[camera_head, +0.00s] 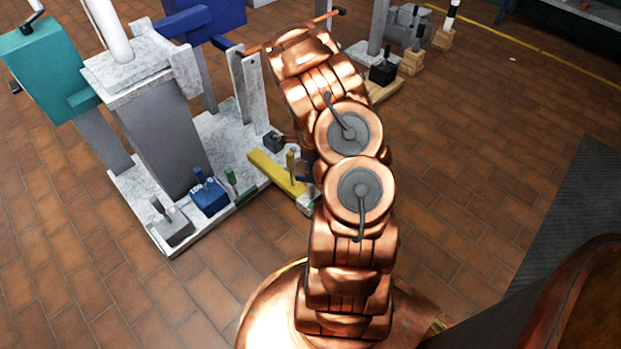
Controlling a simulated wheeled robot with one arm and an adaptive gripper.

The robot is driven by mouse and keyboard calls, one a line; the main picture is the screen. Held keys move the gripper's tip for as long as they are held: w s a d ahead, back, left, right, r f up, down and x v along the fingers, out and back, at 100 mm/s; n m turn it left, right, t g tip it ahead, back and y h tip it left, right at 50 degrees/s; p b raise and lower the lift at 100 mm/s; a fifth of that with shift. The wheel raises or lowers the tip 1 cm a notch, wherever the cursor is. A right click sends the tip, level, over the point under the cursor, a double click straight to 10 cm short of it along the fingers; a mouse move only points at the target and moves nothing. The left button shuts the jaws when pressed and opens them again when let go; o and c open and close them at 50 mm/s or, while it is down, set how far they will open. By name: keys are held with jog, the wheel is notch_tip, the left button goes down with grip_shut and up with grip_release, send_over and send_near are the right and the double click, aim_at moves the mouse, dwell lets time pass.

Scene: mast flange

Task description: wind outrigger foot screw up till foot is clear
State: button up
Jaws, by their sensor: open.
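My copper arm (348,130) rises from the lower middle and crosses the center of the head view. Its far end reaches an orange rod (327,16) with dark ends; I cannot tell whether they touch. My gripper cannot be made out; the arm hides that area. The rod looks like a crossbar handle, but any screw below it is hidden. Behind the arm, a dark block (383,72) stands by a pale upright, near a wooden board (385,92). I cannot tell which part is the outrigger foot or whether it touches anything.
A grey mast (160,135) stands on a marbled base (150,226) at left, with a teal box (42,65), a blue block (209,196) and a yellow bar (270,172). Wooden blocks (412,63) lie at the back. Tiled floor (480,160) is clear at right, before a dark mat (575,220).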

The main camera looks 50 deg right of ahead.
aim_at(311, 187)
jog(key=shift+f+b, duration=1.15)
jog(key=shift+f, duration=1.75)
jog(key=shift+c, duration=0.3)
grip_shut()
